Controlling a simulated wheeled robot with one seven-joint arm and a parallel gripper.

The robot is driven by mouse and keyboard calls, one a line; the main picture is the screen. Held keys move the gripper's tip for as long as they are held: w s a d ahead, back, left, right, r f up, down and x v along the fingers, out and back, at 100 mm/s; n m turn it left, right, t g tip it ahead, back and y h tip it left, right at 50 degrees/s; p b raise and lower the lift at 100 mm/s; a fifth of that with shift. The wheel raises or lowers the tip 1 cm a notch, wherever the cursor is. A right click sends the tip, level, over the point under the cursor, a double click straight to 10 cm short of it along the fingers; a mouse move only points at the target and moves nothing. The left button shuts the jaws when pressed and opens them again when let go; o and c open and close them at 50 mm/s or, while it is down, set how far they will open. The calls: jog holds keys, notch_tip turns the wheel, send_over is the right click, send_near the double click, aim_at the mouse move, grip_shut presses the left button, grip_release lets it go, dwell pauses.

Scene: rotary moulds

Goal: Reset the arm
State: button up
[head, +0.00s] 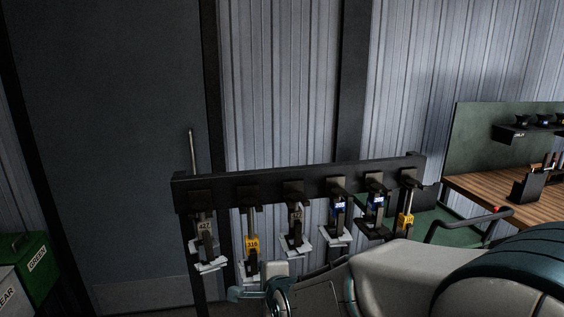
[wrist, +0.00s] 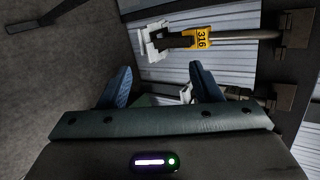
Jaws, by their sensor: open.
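My gripper (wrist: 161,80) shows in the wrist view with its two blue fingers spread apart and nothing held between them. In the head view my arm reaches in from the lower right, and my gripper is low in front of the rack, partly cut off by the frame's bottom. A hanging tool with a yellow 316 tag (wrist: 203,38) lies just beyond the fingers in the wrist view, apart from them. In the head view a yellow-tagged tool (head: 252,243) hangs just above my gripper.
A dark rack bar (head: 300,182) holds several hanging tools with white, yellow and blue tags. A green bin (head: 38,265) stands at far left. A wooden workbench (head: 490,195) with a green back panel (head: 480,140) is at right. A green cart with a dark handle (head: 465,222) stands before it.

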jog(key=s+d+r+n+g+h, duration=0.1)
jog(key=s+d+n+g+h, duration=0.3)
jog(key=s+d+n, duration=1.1)
jog(key=s+d+g, duration=0.3)
jog(key=s+d, duration=0.1)
jog(key=s, duration=0.1)
jog(key=shift+d+n+g+h, duration=0.15)
jog(key=shift+n+g+h, duration=0.15)
jog(key=shift+n, duration=0.1)
